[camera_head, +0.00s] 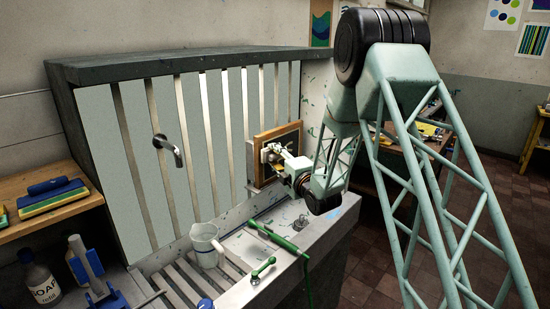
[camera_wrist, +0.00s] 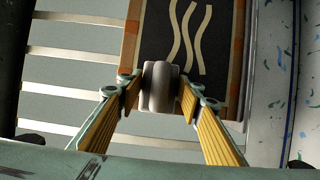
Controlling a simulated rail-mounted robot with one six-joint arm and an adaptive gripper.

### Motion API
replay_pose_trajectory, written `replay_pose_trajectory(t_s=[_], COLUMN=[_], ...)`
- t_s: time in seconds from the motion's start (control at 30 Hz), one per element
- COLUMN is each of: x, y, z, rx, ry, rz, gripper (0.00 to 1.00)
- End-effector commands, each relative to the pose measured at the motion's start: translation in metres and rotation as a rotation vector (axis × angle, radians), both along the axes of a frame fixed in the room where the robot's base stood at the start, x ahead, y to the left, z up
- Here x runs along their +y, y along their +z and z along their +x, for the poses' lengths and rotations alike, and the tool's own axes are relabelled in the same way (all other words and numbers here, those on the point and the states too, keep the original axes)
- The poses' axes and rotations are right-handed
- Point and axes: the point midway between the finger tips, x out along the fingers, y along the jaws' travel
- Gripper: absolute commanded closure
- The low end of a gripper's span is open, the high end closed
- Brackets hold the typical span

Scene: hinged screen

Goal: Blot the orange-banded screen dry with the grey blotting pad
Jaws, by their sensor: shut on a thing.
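The orange-banded screen (camera_head: 290,134) stands upright in its frame against the slatted back of the sink, near its right end. In the wrist view the screen (camera_wrist: 212,60) has a dark panel with wavy cream lines and orange strips on its sides. My gripper (camera_head: 278,154) is in front of the screen. In the wrist view my gripper (camera_wrist: 158,92) is shut on a pale grey rounded block, which looks like the grey blotting pad (camera_wrist: 158,75). The block overlaps the screen's lower left part. I cannot tell whether it touches the screen. The pad is not clear in the head view.
A pale jug (camera_head: 206,246) stands on the sink's slats. A green wand (camera_head: 275,238) lies across the sink rim. A metal spout (camera_head: 168,149) sticks out from the back. At left are a shelf with a blue-topped pad (camera_head: 52,195), a soap bottle (camera_head: 38,280) and a blue-grey tool (camera_head: 88,268).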

Motion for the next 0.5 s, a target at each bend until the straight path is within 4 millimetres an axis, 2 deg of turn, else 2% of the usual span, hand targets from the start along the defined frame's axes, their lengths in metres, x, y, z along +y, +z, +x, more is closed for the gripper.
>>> replay_pose_trajectory(t_s=[0.5], x=[0.0054], y=[0.0001], z=[0.0038], rx=[-0.001], ry=[0.000], rz=[0.001], gripper=[0.75])
